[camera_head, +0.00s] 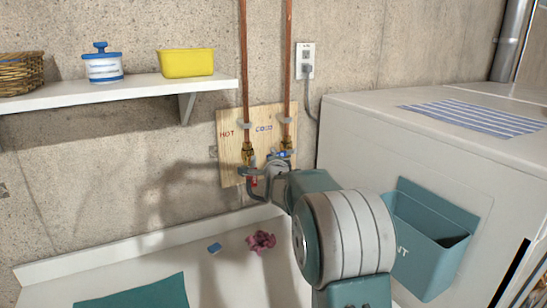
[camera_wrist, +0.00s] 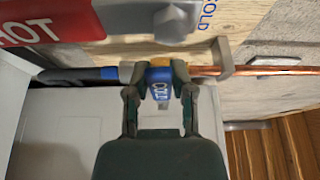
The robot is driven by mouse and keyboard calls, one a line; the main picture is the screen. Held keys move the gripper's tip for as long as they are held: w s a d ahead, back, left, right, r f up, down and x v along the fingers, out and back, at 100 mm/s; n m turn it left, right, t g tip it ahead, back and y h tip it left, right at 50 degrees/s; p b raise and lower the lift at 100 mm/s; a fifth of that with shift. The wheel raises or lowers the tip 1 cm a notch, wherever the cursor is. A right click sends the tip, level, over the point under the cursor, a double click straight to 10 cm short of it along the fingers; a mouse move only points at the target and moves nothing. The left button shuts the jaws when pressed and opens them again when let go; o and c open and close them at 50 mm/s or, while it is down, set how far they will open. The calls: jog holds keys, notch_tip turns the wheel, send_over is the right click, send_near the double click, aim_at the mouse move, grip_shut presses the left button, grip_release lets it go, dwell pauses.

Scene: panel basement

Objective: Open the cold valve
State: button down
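The cold valve's blue handle, lettered COLD (camera_wrist: 158,84), lies between the two fingertips of my gripper (camera_wrist: 159,75) in the wrist view. The fingertips lean in and appear to touch both sides of it, so my gripper looks shut on the handle. In the head view the blue handle (camera_head: 284,153) shows on the wooden board below the COLD label, at the right copper pipe. My gripper (camera_head: 266,170) is in front of the valves there, and my arm hides part of the area.
The red hot valve handle (camera_wrist: 40,22) is close beside, at upper left in the wrist view. A white appliance (camera_head: 425,135) with a teal bin (camera_head: 420,255) stands at right. A shelf (camera_head: 110,95) holds a basket, a tub and a yellow box. A pink cloth (camera_head: 261,241) lies below.

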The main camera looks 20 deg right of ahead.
jog(key=shift+d, duration=0.2)
jog(key=shift+f, duration=0.1)
jog(key=d+f+n+t+y, duration=0.2)
jog(key=d+n+y, duration=0.1)
jog(key=n, duration=0.8)
jog(key=d+f+n+t+y, duration=0.3)
jog(key=n+y, duration=0.1)
jog(key=n, duration=0.6)
jog(key=shift+d+f+n+t, duration=0.25)
jog(key=shift+d+n+t, duration=0.05)
jog(key=shift+d+n, duration=0.1)
jog(key=c, duration=0.5)
grip_release()
jog(key=shift+f, duration=0.15)
